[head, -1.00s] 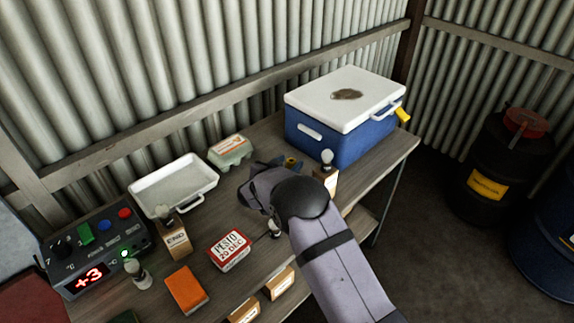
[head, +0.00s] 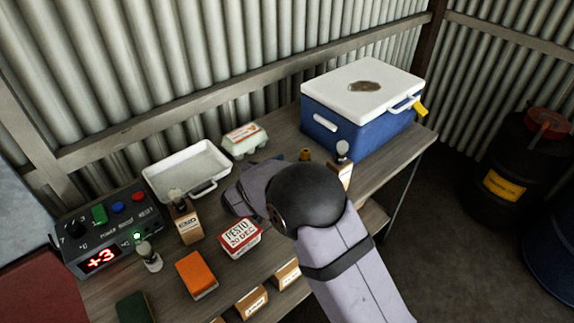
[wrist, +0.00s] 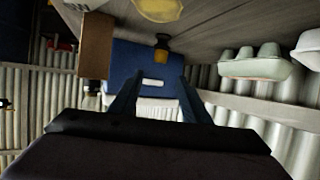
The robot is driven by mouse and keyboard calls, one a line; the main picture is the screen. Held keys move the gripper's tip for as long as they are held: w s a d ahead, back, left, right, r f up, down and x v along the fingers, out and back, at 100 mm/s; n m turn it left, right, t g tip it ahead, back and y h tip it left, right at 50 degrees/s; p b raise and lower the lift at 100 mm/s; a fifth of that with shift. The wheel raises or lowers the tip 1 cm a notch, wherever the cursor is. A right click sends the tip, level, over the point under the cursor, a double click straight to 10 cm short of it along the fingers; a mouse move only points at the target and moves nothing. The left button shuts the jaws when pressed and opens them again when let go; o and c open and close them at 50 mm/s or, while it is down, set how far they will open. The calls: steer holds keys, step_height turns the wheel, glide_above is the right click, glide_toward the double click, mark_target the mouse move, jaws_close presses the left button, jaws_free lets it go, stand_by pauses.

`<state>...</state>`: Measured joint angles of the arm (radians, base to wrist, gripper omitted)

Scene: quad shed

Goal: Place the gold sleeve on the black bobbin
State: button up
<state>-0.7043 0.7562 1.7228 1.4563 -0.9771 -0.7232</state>
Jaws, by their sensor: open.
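The gold sleeve (head: 305,154) stands upright on the bench in front of the cooler. In the wrist view, the gold sleeve (wrist: 162,55) shows beyond my fingers, in line with a dark part that looks like the black bobbin (wrist: 162,38); how far the two overlap is too small to tell. My gripper (wrist: 155,98) is open, with nothing between its two fingers, and apart from the sleeve. In the head view my gripper (head: 264,161) is left of the sleeve, its fingers mostly hidden by my wrist.
The blue cooler (head: 355,125) stands behind the sleeve. A wooden block with a bulb-topped piece (head: 342,165) is close on the right. An egg carton (head: 245,142), white tray (head: 160,185) and pesto tub (head: 241,240) lie around my arm. A yellow thing (wrist: 160,8) is partly cut off.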

steer(key=shift+s, duration=0.15)
steer(key=shift+r, duration=0.1)
steer(key=s+d+f+n+g+y, duration=0.1)
steer(key=s+d+g, duration=0.3)
steer(key=s, duration=0.7)
steer(key=s+d+f+n+g+y, duration=0.1)
steer(key=s+d+g, duration=0.3)
steer(key=s+d, duration=0.5)
steer(key=s+d+f+n+g+y, duration=0.2)
steer(key=s+d, duration=0.5)
steer(key=s, duration=0.6)
steer(key=g+y, duration=0.1)
steer(key=g, duration=0.1)
steer(key=shift+n+g, duration=0.3)
